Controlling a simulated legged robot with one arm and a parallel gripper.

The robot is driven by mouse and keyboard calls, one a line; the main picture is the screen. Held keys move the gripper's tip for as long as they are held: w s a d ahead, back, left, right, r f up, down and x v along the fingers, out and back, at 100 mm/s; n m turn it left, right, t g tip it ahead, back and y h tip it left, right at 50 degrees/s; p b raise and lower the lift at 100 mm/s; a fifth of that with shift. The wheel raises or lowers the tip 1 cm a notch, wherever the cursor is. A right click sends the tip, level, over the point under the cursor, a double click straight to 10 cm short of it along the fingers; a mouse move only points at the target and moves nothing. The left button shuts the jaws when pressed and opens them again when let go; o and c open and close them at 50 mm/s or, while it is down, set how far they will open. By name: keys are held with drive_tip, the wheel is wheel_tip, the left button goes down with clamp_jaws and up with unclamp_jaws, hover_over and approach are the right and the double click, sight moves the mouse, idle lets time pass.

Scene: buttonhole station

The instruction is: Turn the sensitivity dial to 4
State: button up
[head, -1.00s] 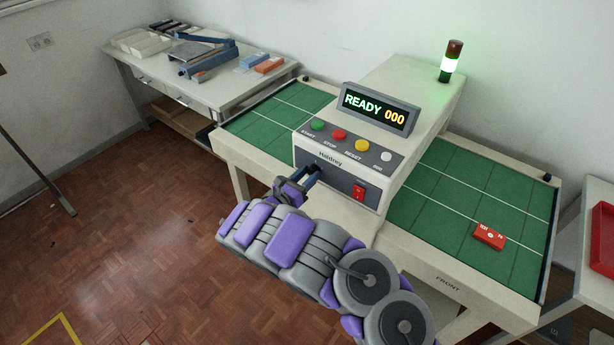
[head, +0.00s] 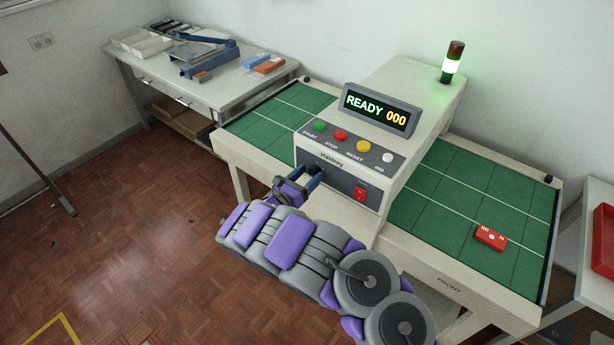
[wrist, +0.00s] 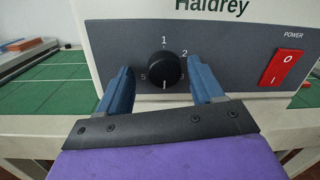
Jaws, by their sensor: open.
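The sensitivity dial (wrist: 166,70) is a round black knob on the grey front panel, seen in the wrist view. Its white pointer mark is at the bottom, pointing straight down. The figures 1, 2, 3 and 5 show around it; the place below the knob, where the pointer aims, is hidden by my gripper. My gripper (wrist: 160,76) is open, with one blue finger on each side of the knob. I cannot tell whether either finger touches it.
The red power switch (wrist: 283,66) is right of the dial. Start (head: 319,126), stop (head: 341,135), reset (head: 363,146) and white (head: 387,158) buttons are above. The display (head: 377,108) reads READY 000. The lamp (head: 451,66) glows green. A red block (head: 490,238) lies on the green top.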

drive_tip(key=shift+d, duration=0.1)
drive_tip(key=p+v, duration=0.3)
drive_tip(key=v, duration=1.4)
drive_tip(key=shift+a, duration=0.3)
